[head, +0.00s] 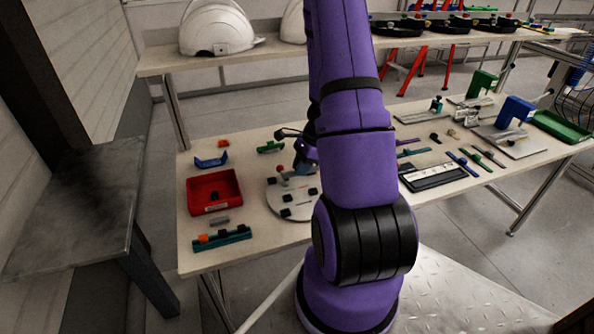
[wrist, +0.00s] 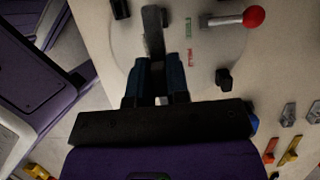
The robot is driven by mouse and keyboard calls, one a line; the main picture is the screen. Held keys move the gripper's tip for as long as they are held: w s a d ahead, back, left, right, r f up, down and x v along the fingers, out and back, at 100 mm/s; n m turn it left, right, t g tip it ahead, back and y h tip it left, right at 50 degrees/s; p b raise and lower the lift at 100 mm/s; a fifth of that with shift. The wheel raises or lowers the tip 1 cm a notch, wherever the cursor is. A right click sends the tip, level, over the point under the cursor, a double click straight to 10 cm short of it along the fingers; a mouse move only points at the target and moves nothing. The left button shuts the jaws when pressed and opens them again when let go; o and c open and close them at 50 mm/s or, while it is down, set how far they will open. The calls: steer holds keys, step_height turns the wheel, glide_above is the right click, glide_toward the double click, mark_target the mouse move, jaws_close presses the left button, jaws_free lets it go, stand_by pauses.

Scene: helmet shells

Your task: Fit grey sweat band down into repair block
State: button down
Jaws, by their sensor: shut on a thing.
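My gripper (wrist: 157,65) is shut on a dark grey strip, which looks like the grey sweat band (wrist: 153,28), between its blue fingers. The strip reaches forward over a pale round plate (wrist: 212,60), and I cannot tell whether it touches it. The plate has several black blocks, a lever with a red knob (wrist: 253,17), and green and red lettering. In the head view the plate (head: 273,188) lies on the table, with my gripper (head: 305,165) above its far side, partly hidden by my arm. I cannot tell which part is the repair block.
A red bin (head: 214,207) and a teal holder (head: 222,238) stand left of the plate. A blue bracket (head: 211,160) and a green part (head: 270,147) lie behind. A black-and-white tray (head: 433,177) and several tools lie right. White helmets (head: 216,30) stand on the back bench.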

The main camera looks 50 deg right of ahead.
steer(key=shift+f, duration=2.85)
steer(key=shift+f, duration=1.2)
steer(key=c, duration=1)
jaws_free()
steer(key=v, duration=1)
steer(key=shift+s+d+r, duration=0.1)
steer(key=shift+r, duration=0.25)
